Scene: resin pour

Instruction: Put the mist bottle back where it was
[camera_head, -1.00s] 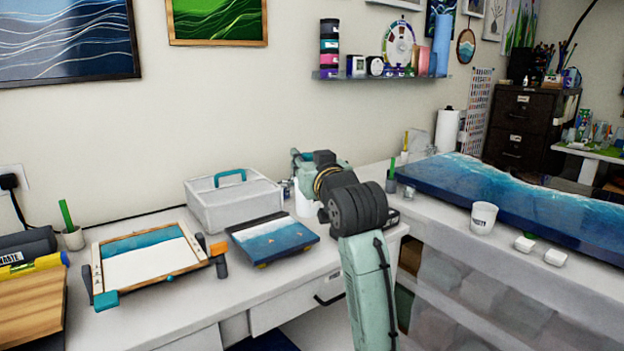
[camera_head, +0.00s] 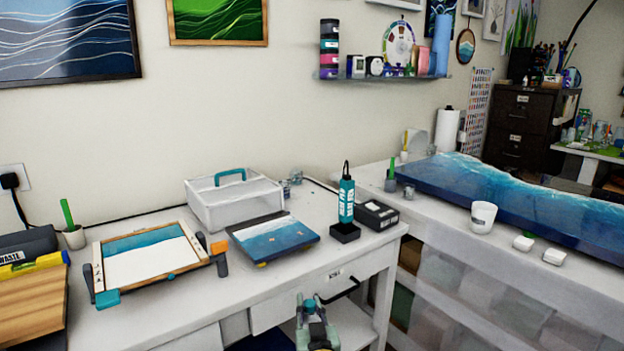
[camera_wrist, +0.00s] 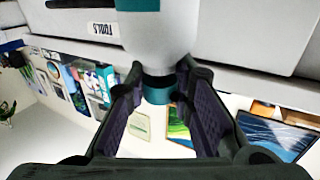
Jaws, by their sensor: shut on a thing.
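The mist bottle (camera_wrist: 158,42) shows large in the wrist view, which is upside down. It has a pale grey-white body, a teal band and a teal neck. My gripper (camera_wrist: 158,86) is shut on it, with dark fingers on both sides of the neck. The rest of the body runs out of the picture. In the head view, the end of my arm (camera_head: 315,330) is low at the bottom edge, in front of the drawers. I cannot make out the bottle clearly there.
On the white bench (camera_head: 185,312) stand a framed tray (camera_head: 145,270), a blue panel (camera_head: 275,240), a lidded box (camera_head: 232,200), a teal tool (camera_head: 346,200) in a black stand and a black box (camera_head: 376,215). A white cup (camera_head: 482,218) stands on the right bench. Bench front is partly clear.

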